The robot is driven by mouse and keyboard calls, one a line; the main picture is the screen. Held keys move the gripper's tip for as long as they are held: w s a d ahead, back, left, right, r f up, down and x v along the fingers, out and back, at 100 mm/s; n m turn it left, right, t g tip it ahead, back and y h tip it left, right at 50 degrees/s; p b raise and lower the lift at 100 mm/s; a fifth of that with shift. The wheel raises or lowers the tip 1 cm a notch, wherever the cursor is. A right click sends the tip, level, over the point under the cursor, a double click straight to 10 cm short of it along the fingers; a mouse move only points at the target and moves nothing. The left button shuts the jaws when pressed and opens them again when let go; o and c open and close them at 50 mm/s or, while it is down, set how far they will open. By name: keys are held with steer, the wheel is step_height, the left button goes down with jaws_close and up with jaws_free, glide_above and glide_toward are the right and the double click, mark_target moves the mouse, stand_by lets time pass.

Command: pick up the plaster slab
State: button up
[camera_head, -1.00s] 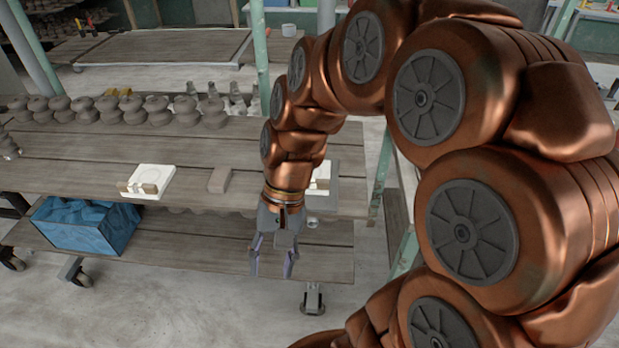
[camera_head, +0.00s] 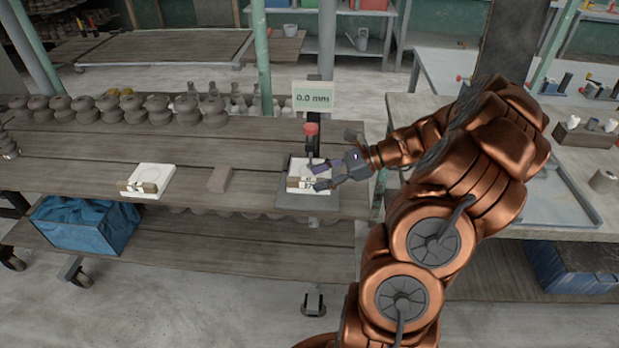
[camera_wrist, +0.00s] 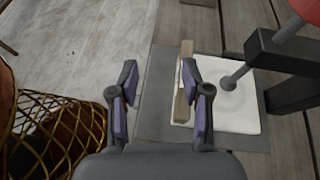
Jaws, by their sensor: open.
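Two white plaster-like slabs lie on the plank bench. One slab (camera_head: 152,177) is at the left, with a shallow round mark and a brown strip on its near edge. The other slab (camera_head: 297,168) sits on a grey plate (camera_head: 290,200) under a gauge, also with a brown strip (camera_wrist: 184,112). My gripper (camera_head: 318,178) is open and empty, reaching in from the right at the gauge slab and hiding part of it. In the wrist view this slab (camera_wrist: 235,115) lies right of my gripper (camera_wrist: 160,72); the right finger overlaps its strip. I cannot tell whether they touch.
The gauge has a red knob (camera_head: 311,129), a dark post, a rod onto the slab and a display (camera_head: 314,97). Clay pots (camera_head: 157,110) line the back. The bench top between is mostly clear.

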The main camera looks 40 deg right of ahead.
mark_target(314, 179)
steer(key=d, duration=0.1)
steer(key=d+f+m+t, duration=0.1)
steer(key=d+m, duration=0.1)
steer(key=d, duration=0.1)
steer(key=shift+s+f+h, duration=0.2)
steer(key=shift+f+h, duration=0.1)
steer(key=shift+w+f+t, duration=0.1)
steer(key=shift+t, duration=0.3)
steer(key=shift+w+p+x, duration=0.2)
steer(key=shift+p+x, duration=0.8)
steer(key=shift+x, duration=2.75)
steer(key=shift+d, duration=0.2)
steer(key=shift+c, duration=0.2)
jaws_close()
